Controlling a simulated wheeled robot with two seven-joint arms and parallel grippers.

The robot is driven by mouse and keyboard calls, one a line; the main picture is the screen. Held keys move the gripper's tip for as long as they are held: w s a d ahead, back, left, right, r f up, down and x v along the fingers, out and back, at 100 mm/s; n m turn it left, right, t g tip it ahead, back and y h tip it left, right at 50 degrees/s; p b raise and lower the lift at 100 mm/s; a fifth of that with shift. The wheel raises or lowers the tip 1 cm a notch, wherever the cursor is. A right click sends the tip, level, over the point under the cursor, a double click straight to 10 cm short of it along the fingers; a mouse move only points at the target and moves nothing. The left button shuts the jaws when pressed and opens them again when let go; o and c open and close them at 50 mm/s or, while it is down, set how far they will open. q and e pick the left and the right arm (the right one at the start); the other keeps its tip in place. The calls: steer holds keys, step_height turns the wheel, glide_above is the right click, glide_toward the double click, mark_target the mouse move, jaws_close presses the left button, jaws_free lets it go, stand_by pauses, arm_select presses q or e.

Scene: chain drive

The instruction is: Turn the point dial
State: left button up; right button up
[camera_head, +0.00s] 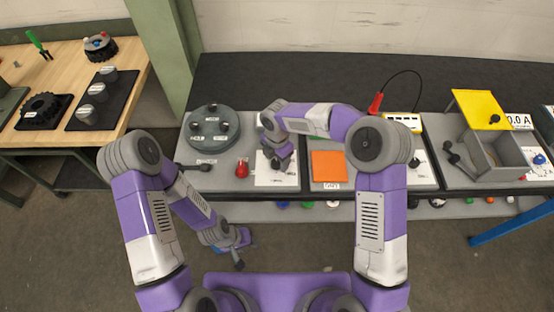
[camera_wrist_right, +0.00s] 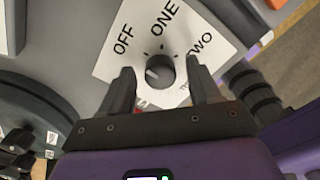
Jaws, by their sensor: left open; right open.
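The point dial (camera_wrist_right: 160,70) is a dark round knob on a white plate (camera_wrist_right: 128,65) labelled OFF, ONE and TWO, with another label partly hidden. A light mark shows on the knob's left side in the right wrist view. My right gripper (camera_wrist_right: 160,78) is open, with one finger on each side of the knob; I cannot tell whether they touch it. In the head view the right gripper (camera_head: 279,160) is over the white plate (camera_head: 265,181) and hides much of the dial. My left gripper (camera_head: 238,260) is low, apart from the bench, and open.
Left of the plate are a red object (camera_head: 242,168) and a round grey-green base (camera_head: 198,144) with dark knobs. An orange square (camera_head: 328,165) lies to the right. A box with a yellow lid (camera_head: 480,108) stands further right. A wooden table (camera_head: 60,65) is at left.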

steer(key=shift+f, duration=0.4)
steer(key=c, duration=1.1)
steer(key=shift+o, duration=0.3)
steer(key=shift+m, duration=0.3)
steer(key=m+b, duration=0.1)
steer(key=m, duration=1)
steer(key=shift+s+d+b, duration=0.1)
steer(key=shift+s+b, duration=0.05)
steer(key=shift+b, duration=0.15)
